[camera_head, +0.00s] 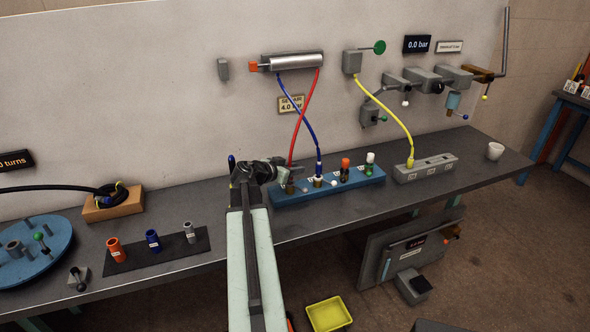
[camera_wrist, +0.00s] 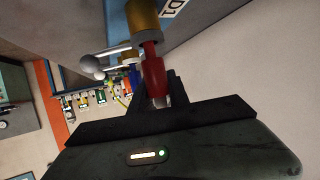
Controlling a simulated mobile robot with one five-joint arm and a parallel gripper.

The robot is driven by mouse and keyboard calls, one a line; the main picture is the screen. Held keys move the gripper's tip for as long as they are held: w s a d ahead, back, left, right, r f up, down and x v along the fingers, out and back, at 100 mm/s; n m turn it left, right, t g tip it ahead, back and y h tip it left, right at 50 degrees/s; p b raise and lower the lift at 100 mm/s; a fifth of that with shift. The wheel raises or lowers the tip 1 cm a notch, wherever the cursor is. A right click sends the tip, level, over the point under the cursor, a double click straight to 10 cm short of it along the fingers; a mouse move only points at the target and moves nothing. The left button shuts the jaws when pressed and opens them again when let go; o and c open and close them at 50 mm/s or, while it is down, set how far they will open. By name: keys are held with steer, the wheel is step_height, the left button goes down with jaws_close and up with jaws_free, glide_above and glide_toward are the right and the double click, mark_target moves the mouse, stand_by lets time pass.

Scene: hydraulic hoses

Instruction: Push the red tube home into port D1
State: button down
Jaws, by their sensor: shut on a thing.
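My gripper (camera_wrist: 158,92) is shut on the red tube (camera_wrist: 153,75) near its end. In the wrist view the tube's narrower end meets the brass collar of port D1 (camera_wrist: 143,18); how deep it sits inside cannot be told. The D1 label (camera_wrist: 174,7) shows beside the collar. In the head view my gripper (camera_head: 284,173) is over the left end of the blue valve block (camera_head: 345,191), and the red tube (camera_head: 303,112) rises from it to the cylinder on the wall. My gripper partly hides port D1 there.
A blue tube (camera_head: 298,112) runs from the cylinder (camera_head: 296,62) to the neighbouring port and crosses the red tube. A small lever (camera_wrist: 92,66) with a pale ball stands close beside D1. A grey block (camera_head: 426,168) with a yellow tube stands to the right.

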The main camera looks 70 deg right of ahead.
steer(key=c, duration=1.2)
jaws_free()
steer(key=shift+o, duration=0.2)
steer(key=p+v, duration=0.3)
steer(key=v, duration=0.4)
steer(key=shift+a, duration=0.35)
steer(key=shift+w+r, duration=0.1)
